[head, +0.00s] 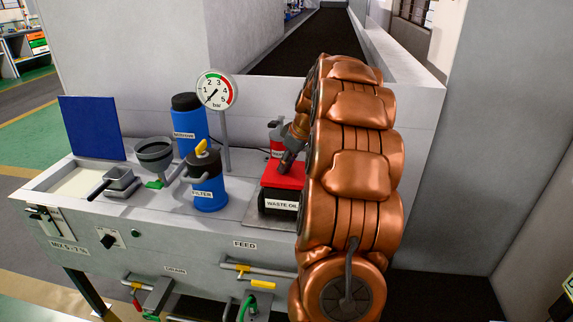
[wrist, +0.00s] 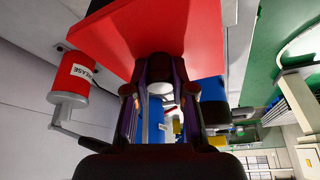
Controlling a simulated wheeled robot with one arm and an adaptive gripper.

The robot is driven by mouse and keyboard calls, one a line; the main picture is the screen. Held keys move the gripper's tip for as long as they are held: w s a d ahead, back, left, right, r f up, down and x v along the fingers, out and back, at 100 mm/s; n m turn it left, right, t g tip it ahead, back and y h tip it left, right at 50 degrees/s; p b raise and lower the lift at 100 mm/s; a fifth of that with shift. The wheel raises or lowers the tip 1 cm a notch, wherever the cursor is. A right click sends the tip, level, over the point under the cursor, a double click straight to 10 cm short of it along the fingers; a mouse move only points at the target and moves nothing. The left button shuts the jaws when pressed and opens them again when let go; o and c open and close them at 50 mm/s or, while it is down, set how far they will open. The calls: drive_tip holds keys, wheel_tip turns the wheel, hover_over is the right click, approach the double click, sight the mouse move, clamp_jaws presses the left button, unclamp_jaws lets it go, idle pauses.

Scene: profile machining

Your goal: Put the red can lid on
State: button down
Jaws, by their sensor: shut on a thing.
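The red can lid (head: 284,173) is a flat red slab over the black can labelled WASTE OIL (head: 278,208) at the right of the bench. I cannot tell whether the lid rests on the can or sits slightly above it. My gripper (head: 288,162) points down at the lid's top and is shut on it, and my copper-coloured arm hides the right side of the can. In the wrist view the lid (wrist: 150,35) fills the top middle, right at the fingertips of my gripper (wrist: 160,72). The grip point itself is mostly hidden by the fingers.
A red grease can (wrist: 73,80) stands close behind the lid, near the wall. A blue filter housing (head: 208,190), pressure gauge (head: 216,90), tall blue cylinder (head: 189,122) and funnel (head: 155,153) stand to the left. Pipes and valves (head: 244,270) line the bench's front.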

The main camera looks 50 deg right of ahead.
drive_tip(key=shift+f+b, duration=0.7)
drive_tip(key=shift+f, duration=0.35)
idle(0.4)
drive_tip(key=c, duration=0.9)
unclamp_jaws()
drive_tip(key=shift+r, duration=0.1)
drive_tip(key=v, duration=1.1)
drive_tip(key=shift+s+r, duration=0.2)
drive_tip(key=shift+r, duration=0.15)
